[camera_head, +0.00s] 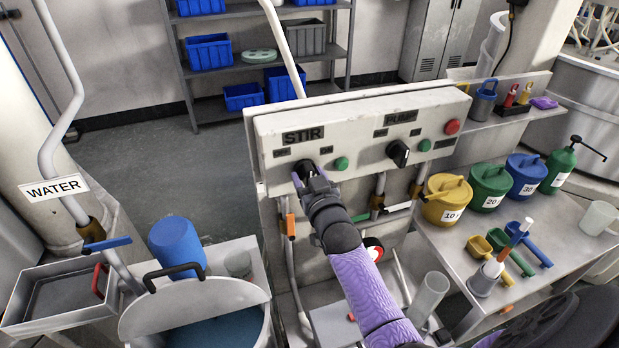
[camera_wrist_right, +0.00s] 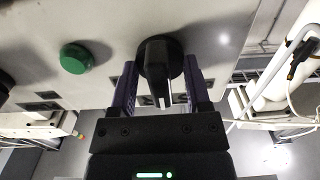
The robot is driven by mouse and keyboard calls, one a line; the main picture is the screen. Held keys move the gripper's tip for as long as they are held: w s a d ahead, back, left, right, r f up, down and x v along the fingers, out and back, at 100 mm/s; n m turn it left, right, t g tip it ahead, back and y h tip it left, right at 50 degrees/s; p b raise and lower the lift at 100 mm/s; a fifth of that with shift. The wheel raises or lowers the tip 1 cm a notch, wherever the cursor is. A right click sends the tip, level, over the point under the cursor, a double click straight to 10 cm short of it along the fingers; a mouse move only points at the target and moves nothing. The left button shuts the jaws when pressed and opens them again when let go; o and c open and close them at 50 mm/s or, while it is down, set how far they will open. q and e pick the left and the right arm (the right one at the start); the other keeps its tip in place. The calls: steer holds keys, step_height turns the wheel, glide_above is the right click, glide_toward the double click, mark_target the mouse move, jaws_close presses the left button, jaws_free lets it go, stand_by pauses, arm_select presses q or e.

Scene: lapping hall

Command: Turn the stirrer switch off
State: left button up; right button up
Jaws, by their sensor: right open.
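The stirrer switch is a black rotary knob (camera_head: 304,166) under the STIR label (camera_head: 303,136) on the white control panel (camera_head: 362,133). My right gripper (camera_head: 308,176) is at this knob and partly hides it in the head view. In the right wrist view, the knob (camera_wrist_right: 159,62) lies between the two purple fingers of my gripper (camera_wrist_right: 160,78). The fingers are apart, one on each side of the knob; I cannot tell whether they touch it. The knob's bar points roughly along the fingers there. My left gripper is not in view.
A green button (camera_head: 341,163) sits beside the stirrer knob. A PUMP knob (camera_head: 398,152), another green button (camera_head: 425,145) and a red button (camera_head: 452,127) are farther right. A pot (camera_head: 195,296) stands below left. Lidded buckets (camera_head: 447,200) stand on the right bench.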

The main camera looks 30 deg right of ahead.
steer(key=v, duration=1)
steer(key=shift+d, duration=0.1)
